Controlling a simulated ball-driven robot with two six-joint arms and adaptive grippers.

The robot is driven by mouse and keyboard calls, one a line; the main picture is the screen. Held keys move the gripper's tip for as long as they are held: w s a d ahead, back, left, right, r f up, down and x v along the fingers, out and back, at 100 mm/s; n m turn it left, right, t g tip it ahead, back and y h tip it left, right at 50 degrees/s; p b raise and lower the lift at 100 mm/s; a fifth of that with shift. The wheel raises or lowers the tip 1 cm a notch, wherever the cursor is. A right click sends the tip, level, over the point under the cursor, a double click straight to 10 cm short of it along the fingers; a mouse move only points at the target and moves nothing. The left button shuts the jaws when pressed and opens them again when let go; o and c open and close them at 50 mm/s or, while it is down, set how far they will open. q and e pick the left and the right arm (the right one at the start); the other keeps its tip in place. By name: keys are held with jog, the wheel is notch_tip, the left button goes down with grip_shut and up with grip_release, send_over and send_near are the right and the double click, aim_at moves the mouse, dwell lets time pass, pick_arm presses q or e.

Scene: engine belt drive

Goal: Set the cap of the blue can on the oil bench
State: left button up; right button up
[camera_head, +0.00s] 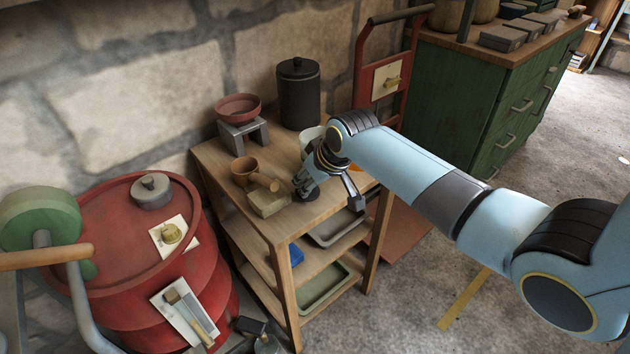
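The oil bench (233,205) is a small wooden table with shelves below, against the stone wall. My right gripper (330,188) reaches in from the right, low over the bench top near its front right corner. Its fingers look spread apart, with nothing visible between them. A small dark round piece (309,194) lies by the left finger; I cannot tell whether it is the cap or whether they touch. No blue can is clearly visible. A small blue object (296,254) sits on the shelf below. My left gripper is not in view.
The bench top holds a black lidded canister (299,93), a red bowl (238,106) on a grey stand, a brown funnel-like cup (244,171), a tan block (269,201) and a pale bowl (311,137) partly hidden. A red drum (127,226) stands left; a green cabinet (448,100) stands right.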

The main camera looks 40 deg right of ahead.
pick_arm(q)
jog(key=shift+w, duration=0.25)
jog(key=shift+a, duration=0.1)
pick_arm(e)
jog(key=shift+f, duration=0.2)
jog(key=o, duration=0.6)
jog(key=shift+c, duration=0.2)
jog(key=shift+r, duration=0.1)
